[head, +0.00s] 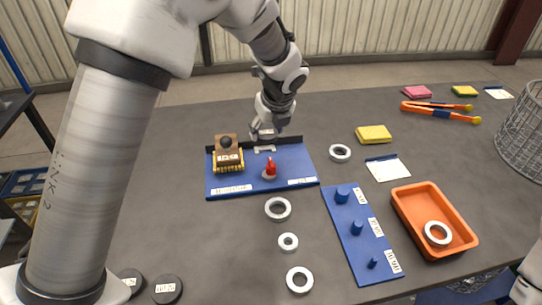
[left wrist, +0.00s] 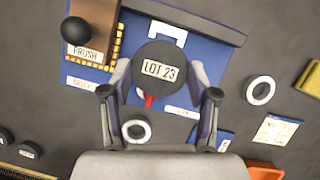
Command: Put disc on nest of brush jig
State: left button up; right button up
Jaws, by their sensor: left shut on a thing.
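My left gripper (head: 266,130) is above the back edge of the blue brush jig (head: 298,162). In the left wrist view the gripper (left wrist: 160,95) is shut on a dark round disc (left wrist: 160,58) labelled LOT 23. The disc shows flat to the camera, over the jig board (left wrist: 210,55). The brush (head: 228,158), a wooden block with a dark knob and yellow bristles, is at the jig's left. A red piece on a pale base (head: 270,170) is at the jig's middle, partly hidden by the disc in the wrist view. Which part is the nest is unclear.
White rings (head: 278,209) lie in front of the jig. A blue peg board (head: 350,248) and an orange tray (head: 464,240) holding a ring are to the right. Two dark discs (head: 167,290) lie at front left. A yellow sponge (head: 374,134) is right of the jig.

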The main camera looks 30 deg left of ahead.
aim_at(266, 159)
pick_arm(q)
jog(key=f+b, duration=0.1)
jog(key=f, duration=0.7)
jog(key=shift+w+f, duration=0.1)
jog(key=shift+w, duration=0.1)
jog(key=shift+f, duration=0.15)
jog(key=o, duration=1.6)
jog(key=shift+d+r, duration=0.1)
jog(key=shift+r, duration=0.35)
jog(key=p+v, duration=0.2)
jog(key=v, duration=0.9)
jog(key=shift+s+r, duration=0.15)
jog(key=shift+r, duration=0.05)
